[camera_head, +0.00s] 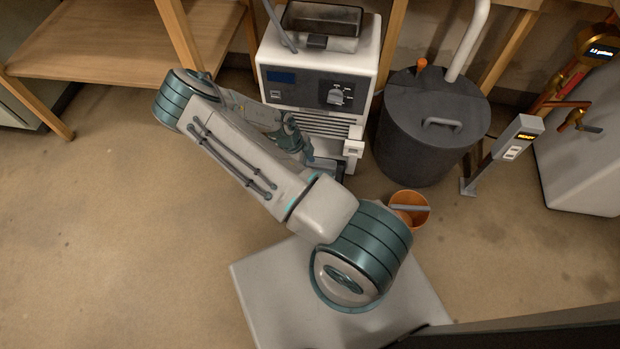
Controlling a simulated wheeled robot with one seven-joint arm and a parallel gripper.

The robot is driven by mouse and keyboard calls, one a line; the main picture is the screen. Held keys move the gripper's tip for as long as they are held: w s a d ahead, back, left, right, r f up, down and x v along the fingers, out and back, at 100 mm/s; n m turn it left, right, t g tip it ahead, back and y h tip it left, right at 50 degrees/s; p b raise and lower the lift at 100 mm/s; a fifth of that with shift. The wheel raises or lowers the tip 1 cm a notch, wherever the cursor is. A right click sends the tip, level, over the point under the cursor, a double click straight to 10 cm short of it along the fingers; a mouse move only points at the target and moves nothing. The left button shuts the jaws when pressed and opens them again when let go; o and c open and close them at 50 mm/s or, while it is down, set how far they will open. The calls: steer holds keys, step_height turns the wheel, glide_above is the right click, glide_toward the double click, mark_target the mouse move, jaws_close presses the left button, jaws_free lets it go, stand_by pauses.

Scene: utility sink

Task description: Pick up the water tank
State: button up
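A white machine (328,62) with a blue display and a dial stands at the back centre. A clear, dark-tinted tank (322,22) sits on its top; it may be the water tank, but no label shows this. My arm reaches from the lower centre to the left and folds back to the machine's lower front. My gripper (308,155) is there, small and partly hidden by my own arm, beside a dark grey part (330,167) low on the machine. I cannot tell whether it touches that part or how its fingers stand.
A dark lidded barrel (430,125) with a white pipe stands right of the machine. An orange bucket (409,207) is in front of it. A post with a lit display (518,137) and a white tank-like body (585,165) are at right. A wooden shelf (110,45) is at left. Left floor is clear.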

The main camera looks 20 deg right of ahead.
steer(key=shift+b+x, duration=0.4)
steer(key=shift+x, duration=1.1)
steer(key=shift+f+b, duration=0.25)
steer(key=shift+b, duration=0.05)
jaws_close()
stand_by(0.6)
